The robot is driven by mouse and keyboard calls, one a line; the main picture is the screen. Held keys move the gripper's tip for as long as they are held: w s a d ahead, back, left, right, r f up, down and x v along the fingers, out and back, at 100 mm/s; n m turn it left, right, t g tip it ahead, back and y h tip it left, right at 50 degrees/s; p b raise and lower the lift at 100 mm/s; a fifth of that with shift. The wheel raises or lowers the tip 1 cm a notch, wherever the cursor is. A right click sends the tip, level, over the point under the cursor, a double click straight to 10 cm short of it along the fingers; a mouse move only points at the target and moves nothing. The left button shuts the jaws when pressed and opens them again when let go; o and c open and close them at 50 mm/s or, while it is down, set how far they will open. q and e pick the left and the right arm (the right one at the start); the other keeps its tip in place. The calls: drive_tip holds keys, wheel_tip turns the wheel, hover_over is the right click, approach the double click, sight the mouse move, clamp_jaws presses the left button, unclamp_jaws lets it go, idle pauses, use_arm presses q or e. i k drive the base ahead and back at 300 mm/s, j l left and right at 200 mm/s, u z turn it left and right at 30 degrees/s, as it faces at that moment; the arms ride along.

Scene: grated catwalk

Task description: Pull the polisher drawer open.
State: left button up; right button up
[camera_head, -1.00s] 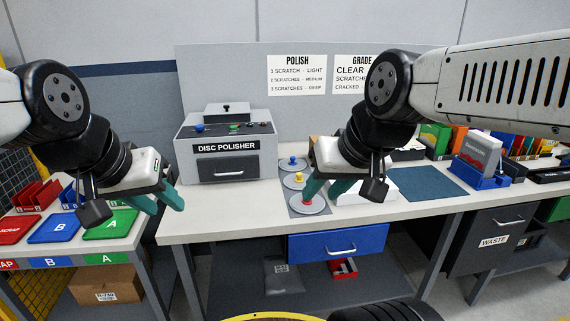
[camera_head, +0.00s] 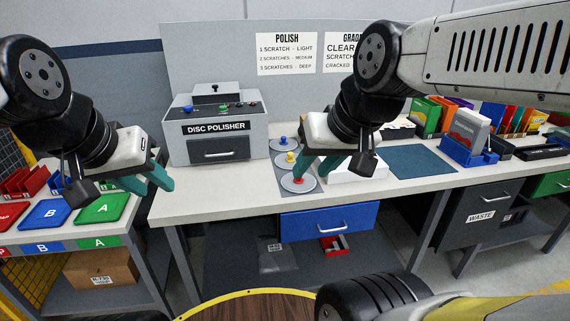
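The grey disc polisher (camera_head: 262,131) stands at the back left of the workbench, with buttons on top and a "DISC POLISHER" label. Its dark drawer front (camera_head: 218,158) sits below the label, with a handle (camera_head: 219,155) across it; the drawer looks closed. My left gripper (camera_head: 157,187) is open and empty, in front and to the left of the polisher, apart from the handle. My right gripper (camera_head: 311,173) is open and empty, right of the polisher, and in the picture its fingers overlap the discs on the bench.
Grey round plates with blue, yellow and red knobs (camera_head: 299,181) lie right of the polisher. A blue drawer (camera_head: 329,220) hangs under the bench. A left side table holds coloured trays (camera_head: 101,208). The bench front (camera_head: 215,203) before the polisher is clear.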

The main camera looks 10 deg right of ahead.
sight(222, 148)
drive_tip(key=i+l, duration=0.1)
drive_tip(key=i, duration=0.4)
drive_tip(key=i+l, duration=0.1)
drive_tip(key=i, duration=0.4)
